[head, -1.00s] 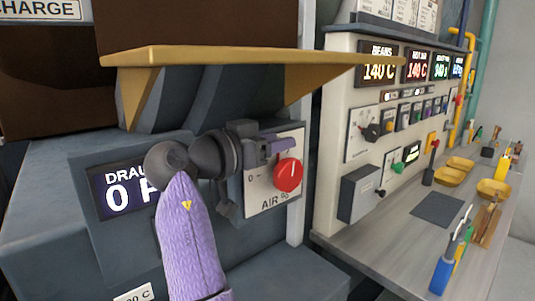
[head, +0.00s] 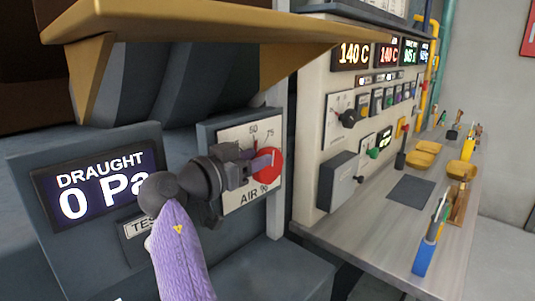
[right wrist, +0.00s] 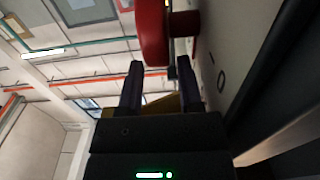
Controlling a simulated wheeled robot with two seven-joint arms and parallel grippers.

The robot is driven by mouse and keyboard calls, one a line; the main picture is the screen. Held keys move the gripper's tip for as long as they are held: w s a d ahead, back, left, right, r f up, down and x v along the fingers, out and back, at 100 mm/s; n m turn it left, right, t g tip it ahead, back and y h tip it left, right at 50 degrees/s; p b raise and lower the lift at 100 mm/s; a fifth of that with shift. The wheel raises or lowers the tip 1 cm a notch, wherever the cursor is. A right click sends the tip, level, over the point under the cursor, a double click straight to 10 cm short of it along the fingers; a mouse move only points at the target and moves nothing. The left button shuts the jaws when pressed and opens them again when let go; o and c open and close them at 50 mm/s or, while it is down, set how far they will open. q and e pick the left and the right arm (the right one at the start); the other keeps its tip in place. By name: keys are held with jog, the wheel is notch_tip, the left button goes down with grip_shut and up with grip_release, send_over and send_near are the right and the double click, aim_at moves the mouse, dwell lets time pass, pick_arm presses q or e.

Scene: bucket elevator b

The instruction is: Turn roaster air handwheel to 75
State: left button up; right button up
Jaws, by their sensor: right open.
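The red round air handwheel (head: 270,168) sits on a white dial plate (head: 238,134) marked 50, 75 and "AIR %". My right arm and wrist hide the plate's left part, and I cannot read the wheel's setting. My right gripper (head: 264,162) is open, its fingers overlapping the wheel's left side in the head view. In the right wrist view the red wheel (right wrist: 152,32) lies just beyond the two dark fingers (right wrist: 160,64), near the tips. I cannot tell whether they touch it. My left gripper is out of view.
A draught display (head: 100,188) reads 0 Pa at the left. A yellow-brown ledge (head: 200,24) overhangs the dial. At the right stand a control panel (head: 345,105) and a grey bench (head: 385,240) with yellow trays (head: 425,147) and tools. A grey box (head: 338,182) juts out from the panel.

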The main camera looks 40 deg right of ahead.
aim_at(268, 148)
jog(key=d, duration=0.4)
jog(key=shift+w, duration=0.15)
grip_shut()
